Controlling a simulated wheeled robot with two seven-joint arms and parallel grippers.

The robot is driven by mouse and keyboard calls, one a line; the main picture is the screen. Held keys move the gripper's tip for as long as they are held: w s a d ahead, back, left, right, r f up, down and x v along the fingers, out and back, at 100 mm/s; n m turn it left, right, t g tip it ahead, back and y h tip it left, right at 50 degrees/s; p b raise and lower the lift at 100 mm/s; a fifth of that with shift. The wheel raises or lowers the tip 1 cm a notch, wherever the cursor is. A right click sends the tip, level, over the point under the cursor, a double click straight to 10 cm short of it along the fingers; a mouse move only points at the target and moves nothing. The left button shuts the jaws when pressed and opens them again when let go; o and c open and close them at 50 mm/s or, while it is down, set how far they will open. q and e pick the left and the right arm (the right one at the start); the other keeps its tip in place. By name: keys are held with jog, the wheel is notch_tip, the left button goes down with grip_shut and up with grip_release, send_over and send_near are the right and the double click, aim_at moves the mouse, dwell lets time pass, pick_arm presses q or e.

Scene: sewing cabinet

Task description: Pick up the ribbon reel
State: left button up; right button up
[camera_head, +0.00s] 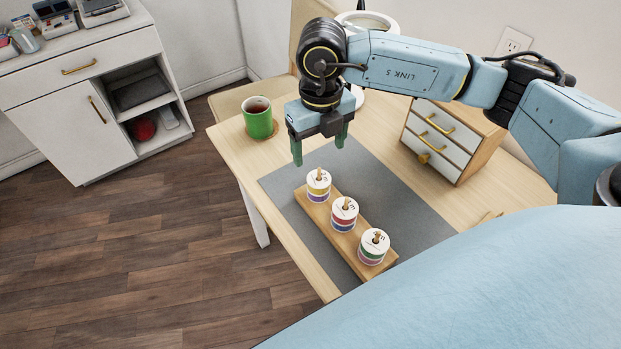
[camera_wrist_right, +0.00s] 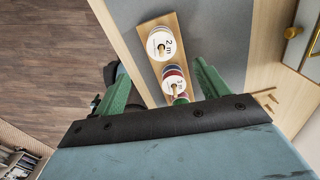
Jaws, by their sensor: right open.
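Three ribbon reels stand on pegs along a wooden board on the grey mat in the head view: a near one (camera_head: 373,247), a middle one (camera_head: 344,214) and a far one (camera_head: 318,185). Each has a white top and coloured bands. My right gripper (camera_head: 320,147) is open and empty, with green fingers pointing down above and just beyond the far reel. The right wrist view shows one reel marked "2 m" (camera_wrist_right: 165,43) and another (camera_wrist_right: 173,80) near the open fingers. My left gripper is out of view.
The grey mat (camera_head: 400,199) lies on a wooden table. A green mug (camera_head: 258,118) on a coaster stands left of my gripper. A small drawer unit (camera_head: 437,139) stands to the right. A white cabinet (camera_head: 77,135) stands at the far left.

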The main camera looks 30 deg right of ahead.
aim_at(320, 169)
notch_tip(320, 169, down, 10)
jog(key=shift+d+r+b, duration=0.1)
jog(key=shift+d+b, duration=0.05)
jog(key=shift+b, duration=0.25)
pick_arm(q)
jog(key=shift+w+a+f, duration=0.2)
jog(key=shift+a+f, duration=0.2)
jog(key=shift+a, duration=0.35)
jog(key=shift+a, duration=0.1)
pick_arm(e)
jog(key=shift+c, duration=0.8)
jog(key=c, duration=0.9)
jog(key=shift+r, duration=0.2)
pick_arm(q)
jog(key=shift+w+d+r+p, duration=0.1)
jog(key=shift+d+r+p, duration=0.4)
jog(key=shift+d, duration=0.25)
pick_arm(e)
notch_tip(320, 169, up, 10)
jog(key=shift+f, duration=0.2)
